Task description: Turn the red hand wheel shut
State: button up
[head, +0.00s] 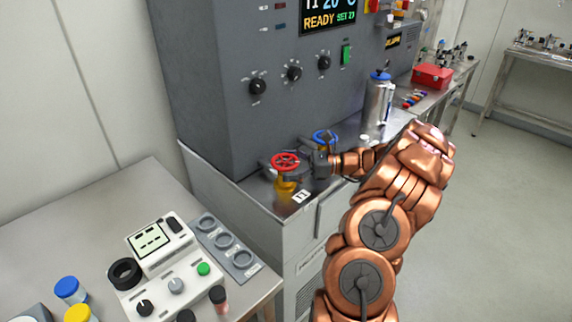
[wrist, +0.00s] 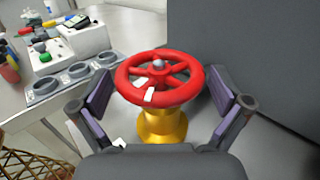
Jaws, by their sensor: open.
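The red hand wheel (head: 285,161) sits on a yellow valve body (head: 285,187) on the steel ledge in front of the grey reactor cabinet. In the wrist view the red wheel (wrist: 160,78) is large and central, with spokes, a pale hub and white marks on its near side. Its yellow body (wrist: 161,126) stands below it. My gripper (head: 300,167) is beside the wheel on its right in the head view. In the wrist view my gripper (wrist: 162,102) is open, with one finger on each side of the wheel. I cannot tell whether either finger touches the rim.
A blue hand wheel (head: 325,137) is just behind my gripper. The grey cabinet (head: 215,90) rises behind the ledge. A metal canister (head: 379,98) stands to the right. A side table (head: 165,185) with an instrument (head: 160,255) is at the left.

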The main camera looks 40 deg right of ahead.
jog(key=c, duration=1)
jog(key=shift+m+t+h, duration=0.3)
jog(key=shift+t, duration=0.1)
jog(key=shift+a+m+t+h+b, duration=0.1)
jog(key=shift+m+t+h+b, duration=0.55)
jog(key=shift+m+t+h, duration=1.05)
jog(key=shift+m+t+h+b, duration=0.55)
jog(key=shift+m+t+h, duration=0.3)
jog(key=shift+h, duration=0.65)
jog(key=shift+m+h, duration=0.25)
jog(key=shift+h, duration=0.05)
jog(key=o, duration=1)
